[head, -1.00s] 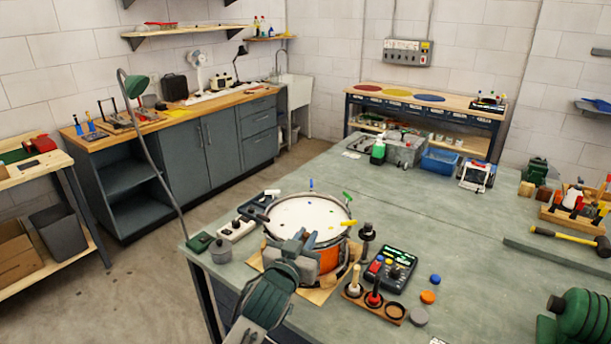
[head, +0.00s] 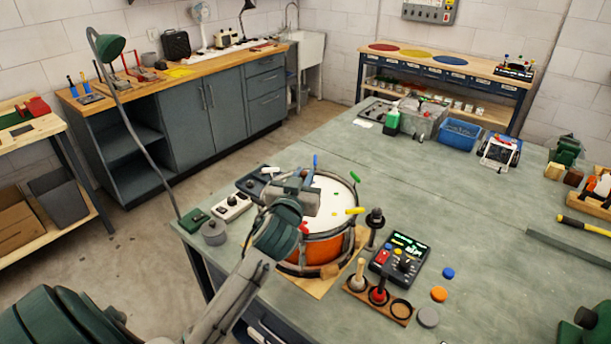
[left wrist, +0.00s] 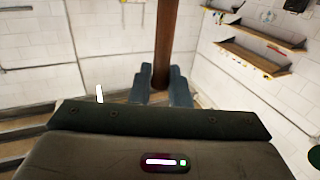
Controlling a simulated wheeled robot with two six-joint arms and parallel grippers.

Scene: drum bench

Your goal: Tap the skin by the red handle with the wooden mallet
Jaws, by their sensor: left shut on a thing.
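The drum (head: 325,248) has an orange shell and stands on a brown board on the bench. Its white skin (head: 330,195) is partly covered by my left gripper (head: 312,195), which hangs over its left part. Around the rim are a blue handle (head: 315,162), a green handle (head: 355,177), a yellow handle (head: 354,211) and a red handle (head: 304,227), which sits at the near side close to my wrist. In the left wrist view the gripper (left wrist: 160,88) is shut on a brown shaft, seemingly the wooden mallet (left wrist: 163,45). Its head cannot be made out.
A wooden holder (head: 365,301) with a pale and a red upright handle stands right of the drum. A black upright tool (head: 375,226) and a control box (head: 401,260) are close by. Coloured discs lie further right. The bench's middle is clear.

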